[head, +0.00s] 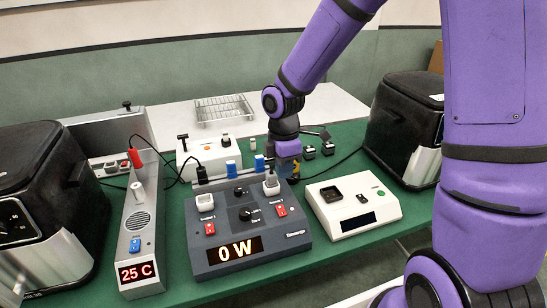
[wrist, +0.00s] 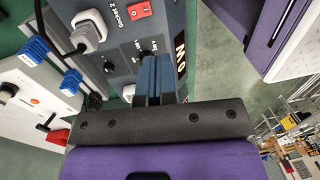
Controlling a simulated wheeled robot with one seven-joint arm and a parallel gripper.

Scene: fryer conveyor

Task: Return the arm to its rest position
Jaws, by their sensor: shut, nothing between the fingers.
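My arm is purple with black bands and reaches down from the upper right in the head view. My gripper (head: 290,169) hangs over the back right edge of the dark grey power meter box (head: 230,258), close to its right-hand white plug. In the wrist view my gripper's blue fingers (wrist: 155,85) lie together with nothing between them, over the edge of the box. Whether the fingers touch the box cannot be told.
Black fryers stand at left (head: 85,180) and right (head: 400,115). A "25 C" unit (head: 140,230), a white device (head: 352,212), a white switch box (head: 205,158) and a wire rack (head: 224,108) share the table. Cables run between them. Air above the table's front is clear.

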